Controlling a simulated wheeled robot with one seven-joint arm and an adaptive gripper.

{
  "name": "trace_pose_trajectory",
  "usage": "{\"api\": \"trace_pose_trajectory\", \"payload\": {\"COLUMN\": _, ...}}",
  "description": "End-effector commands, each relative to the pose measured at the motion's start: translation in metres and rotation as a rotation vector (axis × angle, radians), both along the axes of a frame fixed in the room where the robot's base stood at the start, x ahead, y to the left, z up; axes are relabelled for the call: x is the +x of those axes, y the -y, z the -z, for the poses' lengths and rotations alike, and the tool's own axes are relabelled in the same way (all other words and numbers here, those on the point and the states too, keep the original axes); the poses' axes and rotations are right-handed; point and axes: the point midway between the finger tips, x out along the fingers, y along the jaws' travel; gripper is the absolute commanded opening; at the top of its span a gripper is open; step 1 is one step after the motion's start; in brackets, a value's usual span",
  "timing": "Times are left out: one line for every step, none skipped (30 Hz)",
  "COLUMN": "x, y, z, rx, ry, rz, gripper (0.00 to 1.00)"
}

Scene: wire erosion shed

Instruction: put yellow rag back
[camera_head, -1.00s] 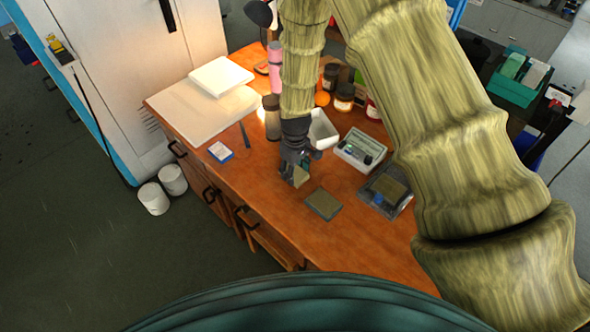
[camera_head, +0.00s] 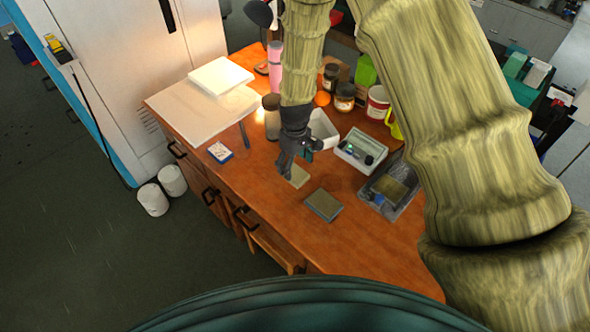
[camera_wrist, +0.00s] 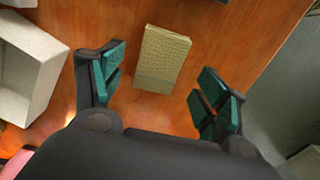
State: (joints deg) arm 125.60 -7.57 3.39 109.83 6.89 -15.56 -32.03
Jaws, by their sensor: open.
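The yellow rag (camera_head: 299,177) is a small, flat, folded-looking rectangle lying on the wooden desk. In the wrist view the yellow rag (camera_wrist: 163,55) lies just beyond and between my spread fingers, with a gap to each. My gripper (camera_head: 287,170) is open and empty, above and a little left of the rag in the head view, hiding part of its left side. Its teal finger pads show apart in the wrist view (camera_wrist: 160,90). A grey-green pad (camera_head: 323,205) lies on the desk in front and to the right of the rag.
A white bin (camera_head: 322,130) stands behind my gripper and shows at left in the wrist view (camera_wrist: 22,75). A grey box of small items (camera_head: 346,155) and a dark tray (camera_head: 372,203) stand to the right. A blue-white box (camera_head: 220,152) lies left. The desk's front edge is close.

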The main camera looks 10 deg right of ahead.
Motion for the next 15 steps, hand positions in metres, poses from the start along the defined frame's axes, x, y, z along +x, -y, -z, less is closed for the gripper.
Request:
{"api": "trace_pose_trajectory", "payload": {"x": 0.001, "y": 0.000, "z": -0.005, "rx": 0.000, "ry": 0.002, "rz": 0.000, "gripper": 0.74}}
{"api": "trace_pose_trajectory", "payload": {"x": 0.001, "y": 0.000, "z": -0.009, "rx": 0.000, "ry": 0.002, "rz": 0.000, "gripper": 0.74}}
{"api": "trace_pose_trajectory", "payload": {"x": 0.000, "y": 0.000, "z": -0.014, "rx": 0.001, "ry": 0.001, "rz": 0.000, "gripper": 0.74}}
{"api": "trace_pose_trajectory", "payload": {"x": 0.000, "y": 0.000, "z": -0.017, "rx": 0.000, "ry": 0.002, "rz": 0.000, "gripper": 0.74}}
{"api": "trace_pose_trajectory", "payload": {"x": 0.000, "y": 0.000, "z": -0.021, "rx": 0.000, "ry": 0.002, "rz": 0.000, "gripper": 0.74}}
{"api": "trace_pose_trajectory", "payload": {"x": 0.000, "y": 0.000, "z": -0.026, "rx": 0.000, "ry": 0.001, "rz": 0.000, "gripper": 0.74}}
{"api": "trace_pose_trajectory", "payload": {"x": 0.000, "y": 0.000, "z": -0.030, "rx": 0.000, "ry": 0.001, "rz": 0.000, "gripper": 0.74}}
{"api": "trace_pose_trajectory", "payload": {"x": 0.000, "y": 0.000, "z": -0.033, "rx": 0.000, "ry": 0.001, "rz": -0.001, "gripper": 0.74}}
{"api": "trace_pose_trajectory", "payload": {"x": 0.000, "y": 0.000, "z": -0.038, "rx": 0.000, "ry": 0.001, "rz": -0.001, "gripper": 0.74}}
{"api": "trace_pose_trajectory", "payload": {"x": 0.001, "y": 0.000, "z": -0.042, "rx": 0.000, "ry": 0.002, "rz": 0.000, "gripper": 0.74}}
{"api": "trace_pose_trajectory", "payload": {"x": 0.001, "y": 0.000, "z": -0.046, "rx": -0.001, "ry": 0.003, "rz": 0.000, "gripper": 0.74}}
{"api": "trace_pose_trajectory", "payload": {"x": 0.000, "y": 0.000, "z": -0.051, "rx": 0.000, "ry": 0.001, "rz": 0.000, "gripper": 0.74}}
{"api": "trace_pose_trajectory", "payload": {"x": 0.000, "y": 0.000, "z": -0.054, "rx": 0.000, "ry": 0.001, "rz": 0.000, "gripper": 0.74}}
{"api": "trace_pose_trajectory", "payload": {"x": 0.000, "y": 0.000, "z": -0.057, "rx": 0.000, "ry": 0.001, "rz": 0.000, "gripper": 0.74}}
{"api": "trace_pose_trajectory", "payload": {"x": 0.000, "y": 0.000, "z": -0.062, "rx": 0.000, "ry": 0.001, "rz": 0.000, "gripper": 0.74}}
